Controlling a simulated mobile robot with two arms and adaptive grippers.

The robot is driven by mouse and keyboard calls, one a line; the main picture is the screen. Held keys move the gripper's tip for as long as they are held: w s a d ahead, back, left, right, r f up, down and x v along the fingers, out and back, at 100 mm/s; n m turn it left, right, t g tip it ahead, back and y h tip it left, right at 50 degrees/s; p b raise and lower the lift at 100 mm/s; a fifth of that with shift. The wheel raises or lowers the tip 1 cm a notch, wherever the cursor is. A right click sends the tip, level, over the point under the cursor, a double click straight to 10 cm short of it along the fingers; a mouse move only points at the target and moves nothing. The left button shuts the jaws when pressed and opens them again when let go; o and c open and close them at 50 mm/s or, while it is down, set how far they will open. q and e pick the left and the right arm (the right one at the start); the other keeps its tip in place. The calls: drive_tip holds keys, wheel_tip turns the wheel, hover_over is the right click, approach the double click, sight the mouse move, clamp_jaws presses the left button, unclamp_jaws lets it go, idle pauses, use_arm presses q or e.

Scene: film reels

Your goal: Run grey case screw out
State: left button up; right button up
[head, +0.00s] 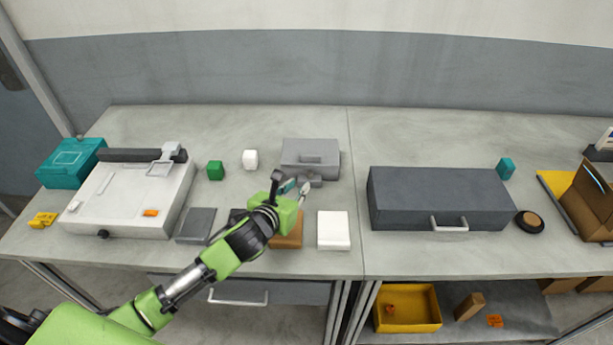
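The light grey case (325,148) stands at the back middle of the bench, with a small raised block on its lid. A small grey part sticks out at its front edge; I cannot make out a screw clearly there. My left gripper (297,186) is just in front of the case, close to this part. Its two fingertips, one with a teal patch, stand apart and nothing shows clearly between them. I cannot tell whether a finger touches the case. My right gripper is not in view.
A dark grey box (440,195) with a handle stands right. A white flat machine (125,200) and a teal box (70,163) stand left. Green (215,170) and white (250,159) blocks lie left of the case. A white block (333,231) lies near the front edge.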

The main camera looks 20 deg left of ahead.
sight(309, 176)
use_arm(q)
drive_tip(key=x, duration=0.7)
drive_tip(key=shift+w+f, duration=0.1)
drive_tip(key=shift+w, duration=0.2)
drive_tip(key=shift+s, duration=0.1)
clamp_jaws()
